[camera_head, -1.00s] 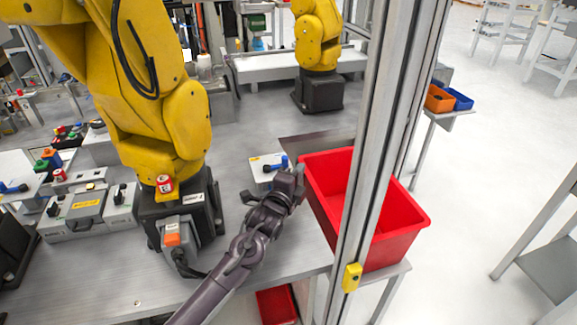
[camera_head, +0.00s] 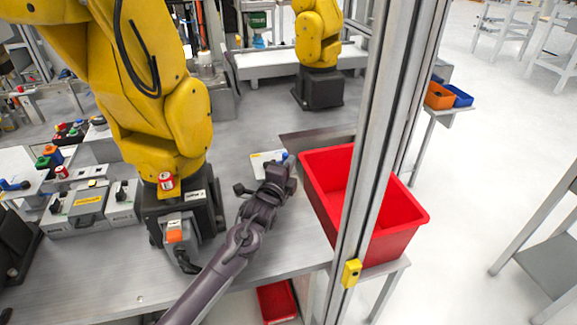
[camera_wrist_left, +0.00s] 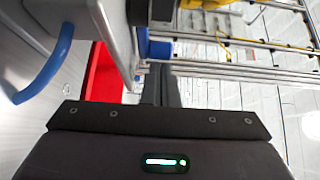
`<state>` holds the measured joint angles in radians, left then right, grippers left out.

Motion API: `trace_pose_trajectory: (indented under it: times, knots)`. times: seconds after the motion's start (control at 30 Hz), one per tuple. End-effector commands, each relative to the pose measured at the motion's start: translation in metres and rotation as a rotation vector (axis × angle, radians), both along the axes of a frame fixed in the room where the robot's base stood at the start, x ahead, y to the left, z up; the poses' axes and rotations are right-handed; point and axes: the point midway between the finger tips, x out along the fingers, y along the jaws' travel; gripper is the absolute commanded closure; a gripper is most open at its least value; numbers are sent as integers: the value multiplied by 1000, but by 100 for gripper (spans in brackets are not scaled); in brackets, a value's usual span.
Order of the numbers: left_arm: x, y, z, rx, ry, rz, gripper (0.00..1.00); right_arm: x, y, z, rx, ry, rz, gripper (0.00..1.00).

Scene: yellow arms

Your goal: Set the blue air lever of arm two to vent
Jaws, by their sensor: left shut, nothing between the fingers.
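A small white box (camera_head: 258,160) on the grey table carries a blue lever (camera_head: 289,159) at its right side. My left gripper (camera_head: 280,172) is at that lever, in front of it, and covers part of it. In the left wrist view the gripper's fingers (camera_wrist_left: 160,86) are shut and empty. A blue piece (camera_wrist_left: 158,49) shows right beside the fingertips there; whether they touch is unclear. The lever's exact angle is hidden. My right gripper is not in view.
A red bin (camera_head: 408,225) stands close to the right of my left gripper, behind an upright metal post (camera_head: 378,130). A large yellow robot arm (camera_head: 190,120) stands to the left. Another blue lever (camera_head: 14,186) lies at the far left. A blue curved tube (camera_wrist_left: 48,66) crosses the wrist view's left.

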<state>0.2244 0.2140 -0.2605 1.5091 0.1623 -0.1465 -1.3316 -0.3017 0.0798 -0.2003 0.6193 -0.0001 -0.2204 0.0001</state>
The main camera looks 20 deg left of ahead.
Motion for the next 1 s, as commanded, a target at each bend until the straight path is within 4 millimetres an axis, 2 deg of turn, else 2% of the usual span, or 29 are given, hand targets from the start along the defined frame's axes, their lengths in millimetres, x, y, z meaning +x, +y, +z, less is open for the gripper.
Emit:
trace_pose_trajectory:
  times: [0.67,1.0]
  knots:
    - [8,0,0,-1,0,126,100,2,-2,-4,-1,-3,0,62]
    - [21,1,0,-3,1,318,100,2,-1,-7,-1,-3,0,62]
